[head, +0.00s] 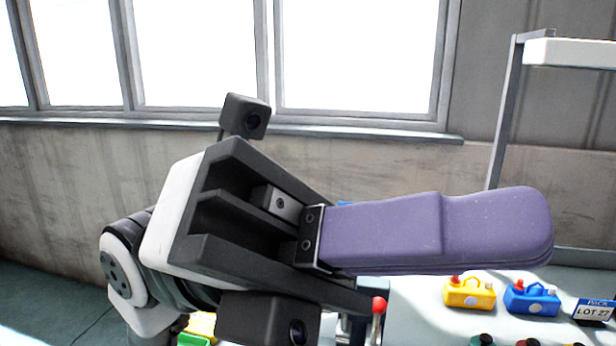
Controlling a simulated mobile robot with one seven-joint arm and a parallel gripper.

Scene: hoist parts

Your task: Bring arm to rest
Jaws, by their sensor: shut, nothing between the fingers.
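My gripper (548,228) fills the middle of the head view, raised in front of the window and wall. Its long purple fingers point right and lie together, shut, with nothing seen between them. The white and dark grey body of my gripper is at the left of the fingers. My arm comes up from the lower left. The gripper hides part of the table behind and below it.
A pale table (420,318) at the lower right holds a yellow part (469,294), a blue part (531,299) and a sign reading LOT 27 (594,311). A red-knobbed lever (378,306) stands below the fingers. A lamp post (503,115) rises at the right.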

